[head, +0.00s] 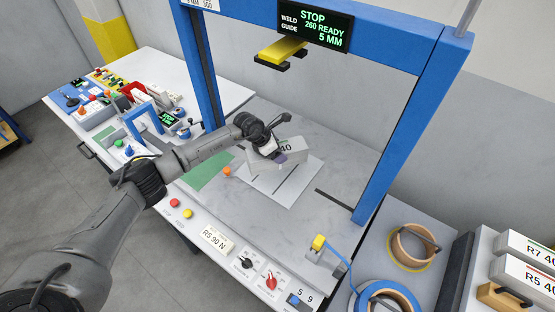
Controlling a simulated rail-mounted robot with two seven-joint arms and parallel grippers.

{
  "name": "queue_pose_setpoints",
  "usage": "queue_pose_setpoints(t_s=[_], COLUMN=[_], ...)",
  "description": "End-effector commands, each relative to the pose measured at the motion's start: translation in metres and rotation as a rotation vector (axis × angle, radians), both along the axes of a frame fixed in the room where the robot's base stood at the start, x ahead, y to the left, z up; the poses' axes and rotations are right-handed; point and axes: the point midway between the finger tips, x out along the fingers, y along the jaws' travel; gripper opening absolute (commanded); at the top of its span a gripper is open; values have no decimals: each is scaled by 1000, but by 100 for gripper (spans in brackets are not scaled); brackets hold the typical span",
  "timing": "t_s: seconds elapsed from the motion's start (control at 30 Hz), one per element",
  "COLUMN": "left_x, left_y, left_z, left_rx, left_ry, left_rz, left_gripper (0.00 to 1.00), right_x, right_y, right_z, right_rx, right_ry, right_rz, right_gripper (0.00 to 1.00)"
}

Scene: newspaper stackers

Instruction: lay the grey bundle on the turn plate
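A small purple patch shows beside the fingers. The fingertips are hidden against the bundle, so their opening does not show. My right gripper is not in view.
A blue frame (395,130) with a green-lettered display (313,27) and yellow head (282,50) stands over the grey table. Buttons line the front edge. Orange ball (227,171) lies left of the plate. Rolls (412,246) and labelled bundles (527,272) are at right.

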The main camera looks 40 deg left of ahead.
Motion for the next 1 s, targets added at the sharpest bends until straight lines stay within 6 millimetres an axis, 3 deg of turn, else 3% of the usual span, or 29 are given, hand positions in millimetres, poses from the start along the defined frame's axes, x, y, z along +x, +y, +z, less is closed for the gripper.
queue_pose_setpoints(t_s=[0.2,0.5,1.0], left_x=[15,25,28], left_y=[7,8,8], left_z=[12,19,22], left_rx=[0,-3,-3], left_ry=[-8,-5,-3], left_rz=[254,503,623], left_gripper=[12,12,12], right_x=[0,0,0], right_y=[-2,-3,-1], right_z=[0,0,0], right_rx=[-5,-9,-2], right_ry=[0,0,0], right_rz=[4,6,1], right_gripper=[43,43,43])
